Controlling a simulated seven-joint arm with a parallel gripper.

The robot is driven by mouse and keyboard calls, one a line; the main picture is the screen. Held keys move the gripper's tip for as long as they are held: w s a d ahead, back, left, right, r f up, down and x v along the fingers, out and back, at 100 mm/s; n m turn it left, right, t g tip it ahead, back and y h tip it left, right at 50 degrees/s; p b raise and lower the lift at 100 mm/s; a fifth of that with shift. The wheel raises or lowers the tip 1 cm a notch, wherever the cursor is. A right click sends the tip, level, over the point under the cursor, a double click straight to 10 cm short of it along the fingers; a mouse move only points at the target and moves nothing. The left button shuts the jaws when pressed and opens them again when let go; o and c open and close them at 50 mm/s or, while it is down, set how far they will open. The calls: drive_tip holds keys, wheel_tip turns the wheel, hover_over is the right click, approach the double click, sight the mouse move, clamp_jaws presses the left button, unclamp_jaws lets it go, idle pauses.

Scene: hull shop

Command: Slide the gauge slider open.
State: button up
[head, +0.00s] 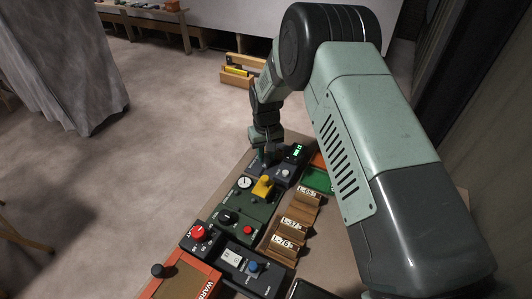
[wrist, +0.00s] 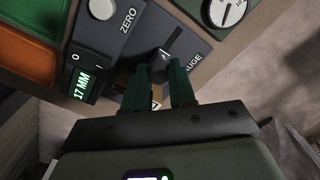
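The gauge unit is a dark grey box with a green-lit display (wrist: 83,84) that reads 17 MM, a round ZERO button (wrist: 103,9) and a slot by the GAUGE label. The slider (wrist: 160,59) is a small dark knob at the slot's end in the wrist view. My gripper (wrist: 159,67) is down at the knob, one green finger on either side, with a gap between them. I cannot tell whether the fingers press on it. In the head view my gripper (head: 266,158) is over the gauge unit (head: 283,174) and hides the slider.
My arm fills the right.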

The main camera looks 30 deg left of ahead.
clamp_jaws()
drive_tip(key=shift+s, duration=1.3)
drive_tip(key=o, duration=0.7)
unclamp_jaws()
drive_tip(key=shift+w, duration=0.1)
drive_tip(key=shift+r, duration=0.1)
drive_tip(key=shift+r, duration=0.35)
wheel_tip(320, 180, up, 10)
